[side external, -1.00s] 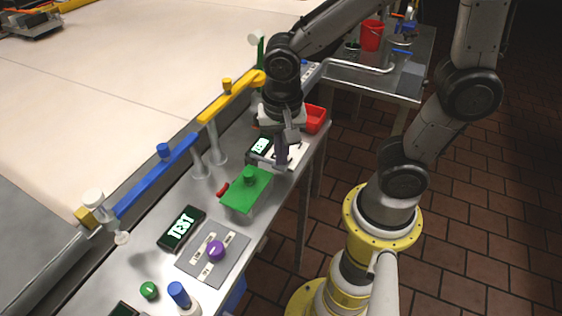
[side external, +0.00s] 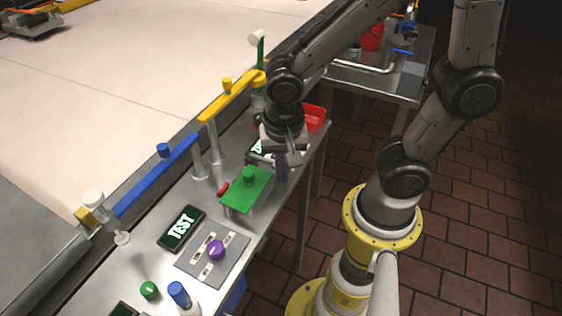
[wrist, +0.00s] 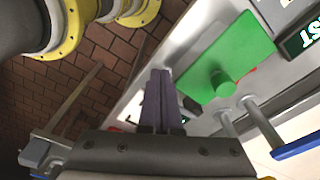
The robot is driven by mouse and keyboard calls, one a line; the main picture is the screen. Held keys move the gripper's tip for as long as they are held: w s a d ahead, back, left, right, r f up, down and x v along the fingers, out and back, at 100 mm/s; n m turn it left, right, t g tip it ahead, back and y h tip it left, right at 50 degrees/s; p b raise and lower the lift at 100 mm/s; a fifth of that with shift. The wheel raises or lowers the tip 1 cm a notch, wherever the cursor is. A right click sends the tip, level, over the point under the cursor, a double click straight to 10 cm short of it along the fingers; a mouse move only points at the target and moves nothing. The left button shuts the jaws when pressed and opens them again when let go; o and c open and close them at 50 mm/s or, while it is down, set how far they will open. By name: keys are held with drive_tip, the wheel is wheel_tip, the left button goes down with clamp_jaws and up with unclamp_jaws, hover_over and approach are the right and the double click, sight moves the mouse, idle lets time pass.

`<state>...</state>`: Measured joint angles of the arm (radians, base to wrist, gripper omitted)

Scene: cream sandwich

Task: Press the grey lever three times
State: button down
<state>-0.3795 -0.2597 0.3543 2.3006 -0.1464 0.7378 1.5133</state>
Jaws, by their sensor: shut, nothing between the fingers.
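My gripper (side external: 282,175) is shut and empty, its purple-grey fingers pointing down just beyond the green plate in the side view. In the wrist view the closed fingers (wrist: 160,80) lie together beside the green plate (wrist: 225,60), over the edge region of the metal bench. I cannot clearly make out the grey lever in either view. The panel with a TEST display (side external: 257,147) behind my gripper is mostly hidden by it. I cannot tell whether the fingers touch anything.
The green plate with a knob (side external: 248,188) stands close by on the bench.

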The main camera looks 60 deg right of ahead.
drive_tip(key=shift+a+r, duration=0.1)
drive_tip(key=shift+a, duration=0.1)
wheel_tip(320, 180, up, 14)
drive_tip(key=a, duration=0.1)
drive_tip(key=shift+s, duration=0.45)
idle(0.6)
drive_tip(key=w+d+f, duration=0.2)
drive_tip(key=d+f, duration=0.1)
drive_tip(key=f, duration=0.2)
drive_tip(key=shift+w+d+f, duration=0.1)
drive_tip(key=shift+d+f, duration=0.1)
drive_tip(key=shift+f, duration=1.55)
drive_tip(key=shift+w+d+f, duration=0.1)
drive_tip(key=shift+d+f, duration=0.05)
drive_tip(key=shift+f, duration=1.55)
